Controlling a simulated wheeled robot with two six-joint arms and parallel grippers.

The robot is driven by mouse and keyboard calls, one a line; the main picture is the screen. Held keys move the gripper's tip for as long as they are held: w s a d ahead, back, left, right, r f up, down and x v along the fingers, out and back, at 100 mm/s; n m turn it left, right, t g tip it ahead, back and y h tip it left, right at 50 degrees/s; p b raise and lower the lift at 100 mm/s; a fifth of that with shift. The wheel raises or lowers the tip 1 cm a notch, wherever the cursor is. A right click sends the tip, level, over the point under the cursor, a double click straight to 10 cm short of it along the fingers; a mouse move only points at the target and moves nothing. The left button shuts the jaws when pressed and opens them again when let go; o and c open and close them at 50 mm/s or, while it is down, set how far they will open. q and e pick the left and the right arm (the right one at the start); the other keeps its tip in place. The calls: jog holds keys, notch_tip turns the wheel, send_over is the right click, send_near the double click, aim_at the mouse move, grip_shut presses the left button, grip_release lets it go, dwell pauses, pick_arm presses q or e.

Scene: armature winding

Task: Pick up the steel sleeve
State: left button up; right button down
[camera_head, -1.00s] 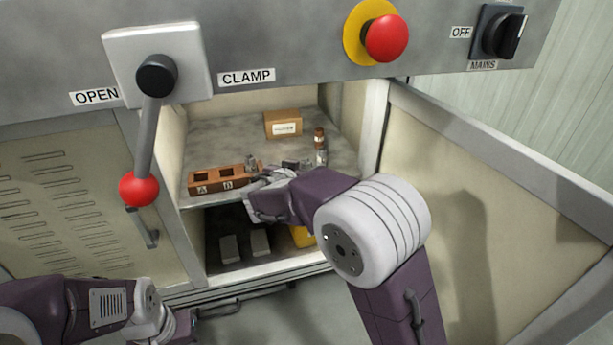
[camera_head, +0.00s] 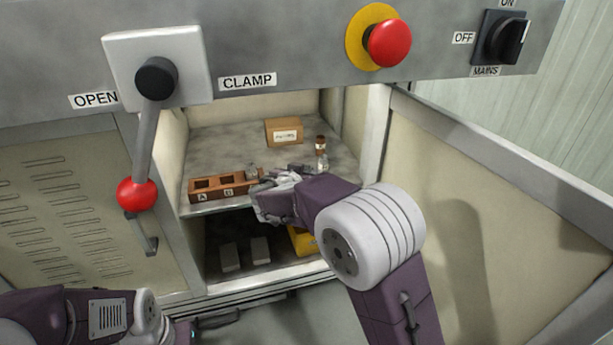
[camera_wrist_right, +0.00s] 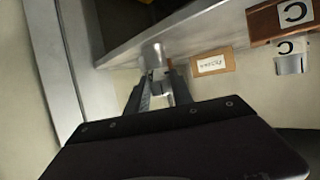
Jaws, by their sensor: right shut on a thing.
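My right gripper (camera_wrist_right: 156,88) is shut on a small silvery cylinder, the steel sleeve (camera_wrist_right: 152,54), which stands out between its fingertips in the right wrist view. In the head view the right gripper (camera_head: 290,174) is at the front of the cabinet's upper shelf (camera_head: 235,140), just right of the brown slotted block (camera_head: 215,187); the held sleeve is hard to make out there. Another metal cylinder (camera_head: 252,171) is at the block's right end, and the right wrist view shows a metal cylinder (camera_wrist_right: 289,64) marked C. My left arm is at the lower left; its gripper is out of view.
A cardboard box (camera_head: 284,131) stands at the back of the shelf. A brown bottle (camera_head: 320,144) and a clear one (camera_head: 322,162) stand right of the gripper. The open door (camera_head: 500,190) is on the right. The lower shelf holds grey blocks (camera_head: 261,250) and a yellow thing (camera_head: 302,240).

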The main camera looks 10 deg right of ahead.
jog(key=s+d+r+p, duration=0.4)
jog(key=s+d+r, duration=0.4)
jog(key=r, duration=0.2)
jog(key=shift+s+r, duration=0.25)
